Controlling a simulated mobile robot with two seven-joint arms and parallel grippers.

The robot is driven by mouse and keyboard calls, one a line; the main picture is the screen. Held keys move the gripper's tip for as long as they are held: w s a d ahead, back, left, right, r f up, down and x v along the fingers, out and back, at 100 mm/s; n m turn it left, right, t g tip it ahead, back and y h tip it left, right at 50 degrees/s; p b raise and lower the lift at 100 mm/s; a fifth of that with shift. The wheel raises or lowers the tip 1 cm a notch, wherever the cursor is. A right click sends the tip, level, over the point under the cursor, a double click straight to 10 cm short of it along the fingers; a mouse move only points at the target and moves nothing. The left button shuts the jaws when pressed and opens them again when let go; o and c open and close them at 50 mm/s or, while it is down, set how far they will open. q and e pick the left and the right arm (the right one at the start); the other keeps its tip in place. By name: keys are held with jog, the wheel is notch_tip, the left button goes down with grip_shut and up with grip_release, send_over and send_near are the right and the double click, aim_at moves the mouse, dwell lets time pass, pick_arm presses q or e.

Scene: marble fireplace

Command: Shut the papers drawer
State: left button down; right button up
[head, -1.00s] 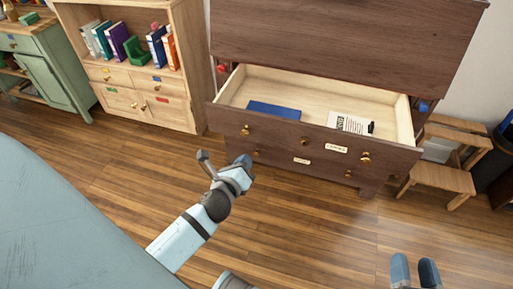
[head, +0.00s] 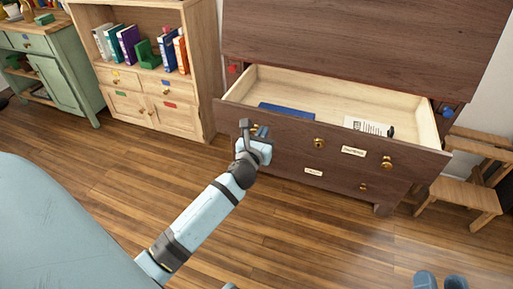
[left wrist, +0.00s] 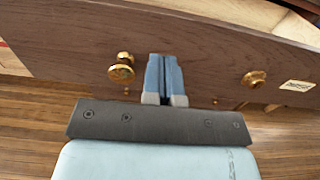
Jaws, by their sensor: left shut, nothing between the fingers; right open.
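The papers drawer (head: 292,138), dark brown with a pale wooden inside, stands pulled out of the dresser (head: 360,45). Its label (head: 353,151) sits between the middle knob (head: 319,143) and the right knob (head: 387,162). A blue folder (head: 287,110) and a printed sheet (head: 366,126) lie inside. My left gripper (head: 262,133) is shut and empty at the left part of the drawer front. In the left wrist view its fingers (left wrist: 164,72) point at the front between two brass knobs; I cannot tell whether they touch it. My right gripper (head: 440,280) is open, low at right, away from the drawer.
A lower drawer with its own label (head: 313,171) is closed beneath. A wooden step stool (head: 462,193) stands close on the right. A bookcase (head: 150,85) and a green cabinet (head: 55,70) stand on the left. The wooden floor in front is clear.

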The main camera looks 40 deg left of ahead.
aim_at(270, 122)
pick_arm(q)
jog(key=shift+b+x, duration=0.4)
jog(key=shift+x, duration=1.45)
pick_arm(e)
jog(key=shift+w+f+g, duration=0.1)
jog(key=shift+f+g, duration=0.3)
jog(key=shift+f, duration=0.55)
